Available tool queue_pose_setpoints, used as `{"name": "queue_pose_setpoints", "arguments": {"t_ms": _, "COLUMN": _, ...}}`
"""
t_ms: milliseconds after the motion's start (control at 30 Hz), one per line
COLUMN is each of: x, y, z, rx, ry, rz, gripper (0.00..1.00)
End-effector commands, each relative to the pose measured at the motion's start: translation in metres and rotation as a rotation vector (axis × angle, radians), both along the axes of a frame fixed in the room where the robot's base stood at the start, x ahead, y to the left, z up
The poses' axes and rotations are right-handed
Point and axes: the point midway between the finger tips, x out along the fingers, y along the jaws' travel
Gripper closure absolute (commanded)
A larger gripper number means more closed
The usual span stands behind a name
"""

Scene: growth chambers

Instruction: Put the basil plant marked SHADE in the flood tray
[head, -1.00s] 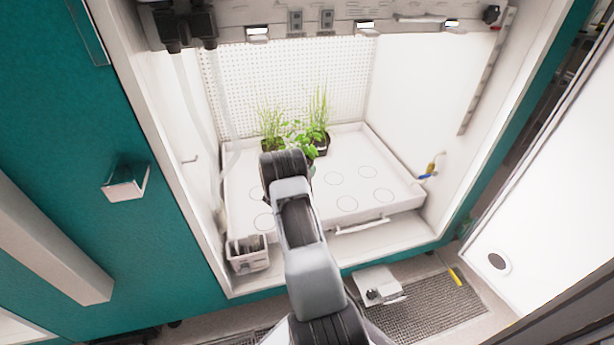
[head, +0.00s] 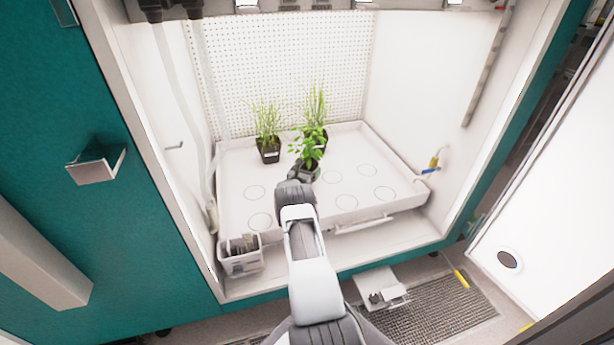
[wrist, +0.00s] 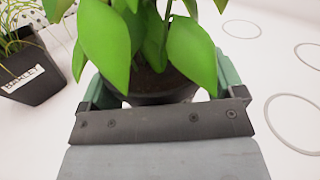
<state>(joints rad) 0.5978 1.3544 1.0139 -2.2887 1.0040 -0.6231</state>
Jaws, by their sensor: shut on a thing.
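A leafy green plant in a dark pot (head: 308,172) is at the end of my arm, over the white flood tray (head: 235,205) in the head view. In the wrist view the pot (wrist: 160,98) sits between the fingers of my gripper (wrist: 158,92), which is shut on it. Broad leaves (wrist: 190,50) and dark soil show above the rim. The plant stands upright. Its label is not in view, so I cannot read SHADE on it. I cannot tell whether the pot's base touches the tray.
A grassy plant labelled BARLEY (wrist: 35,75) stands in the tray at back left (head: 268,145). Another grassy plant (head: 318,105) stands behind the held one. Marked circles at the tray's right are clear. A small caddy (head: 240,255) stands at the front left.

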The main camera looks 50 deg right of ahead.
Motion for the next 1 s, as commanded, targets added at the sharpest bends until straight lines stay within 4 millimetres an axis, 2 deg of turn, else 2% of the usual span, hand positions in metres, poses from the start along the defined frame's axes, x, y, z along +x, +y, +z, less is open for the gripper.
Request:
{"name": "queue_pose_setpoints", "arguments": {"t_ms": 33, "x": 0.001, "y": 0.000, "z": -0.009, "rx": -0.003, "ry": -0.002, "rz": 0.000, "gripper": 0.44}}
{"name": "queue_pose_setpoints", "arguments": {"t_ms": 100, "x": 0.001, "y": 0.000, "z": -0.012, "rx": -0.004, "ry": -0.003, "rz": 0.000, "gripper": 0.44}}
{"name": "queue_pose_setpoints", "arguments": {"t_ms": 367, "x": 0.001, "y": 0.001, "z": -0.011, "rx": -0.005, "ry": -0.004, "rz": 0.001, "gripper": 0.44}}
{"name": "queue_pose_setpoints", "arguments": {"t_ms": 900, "x": 0.001, "y": 0.001, "z": -0.023, "rx": -0.004, "ry": -0.003, "rz": 0.000, "gripper": 0.44}}
{"name": "queue_pose_setpoints", "arguments": {"t_ms": 933, "x": 0.000, "y": 0.001, "z": -0.024, "rx": -0.003, "ry": -0.002, "rz": 0.000, "gripper": 0.09}}
{"name": "queue_pose_setpoints", "arguments": {"t_ms": 1000, "x": 0.000, "y": 0.001, "z": -0.024, "rx": -0.003, "ry": -0.002, "rz": 0.000, "gripper": 0.02}}
